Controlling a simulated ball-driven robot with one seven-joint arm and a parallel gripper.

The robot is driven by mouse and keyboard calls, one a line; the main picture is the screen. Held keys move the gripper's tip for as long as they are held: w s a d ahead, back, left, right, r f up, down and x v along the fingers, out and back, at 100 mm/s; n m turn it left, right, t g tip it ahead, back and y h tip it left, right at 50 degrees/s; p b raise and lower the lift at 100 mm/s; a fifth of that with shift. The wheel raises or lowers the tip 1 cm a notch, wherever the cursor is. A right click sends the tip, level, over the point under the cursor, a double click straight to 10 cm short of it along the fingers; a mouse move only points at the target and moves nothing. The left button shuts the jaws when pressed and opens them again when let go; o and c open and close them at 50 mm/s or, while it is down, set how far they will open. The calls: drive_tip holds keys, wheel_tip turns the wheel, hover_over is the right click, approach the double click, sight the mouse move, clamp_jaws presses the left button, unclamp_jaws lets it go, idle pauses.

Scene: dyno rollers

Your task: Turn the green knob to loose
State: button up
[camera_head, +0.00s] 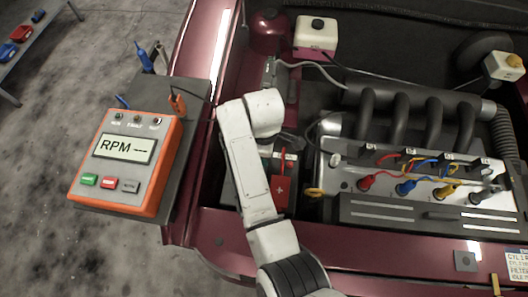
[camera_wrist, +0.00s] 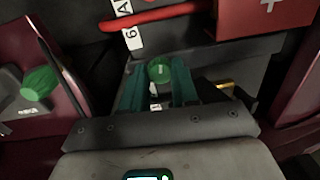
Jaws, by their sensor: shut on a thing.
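A round green knob (camera_wrist: 160,71) with a small pale mark on its face sits between the two teal fingers of my gripper (camera_wrist: 159,82) in the wrist view. The gripper is shut on it, with a finger at each side. A white label shows partly just below the knob, too small to read. In the head view my white arm reaches over the engine bay, and neither my gripper nor this knob can be made out there.
A second green knob-like piece (camera_wrist: 40,83) stands on a grey part at the left in the wrist view. A red cable (camera_wrist: 150,19) and a red box with a white cross (camera_wrist: 265,18) lie near. An orange RPM meter (camera_head: 126,160) is left of the engine (camera_head: 415,165).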

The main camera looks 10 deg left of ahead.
clamp_jaws()
drive_tip(key=shift+r+m+p, duration=0.15)
drive_tip(key=shift+m+p, duration=0.75)
drive_tip(key=shift+m, duration=0.2)
drive_tip(key=m+p, duration=0.3)
drive_tip(key=m, duration=0.2)
drive_tip(key=m+p, duration=0.1)
drive_tip(key=m, duration=0.3)
drive_tip(key=shift+d+m+p, duration=0.1)
drive_tip(key=shift+m+p, duration=0.25)
drive_tip(key=shift+m, duration=0.05)
drive_tip(key=shift+m+p, duration=0.45)
drive_tip(key=shift+m, duration=1.25)
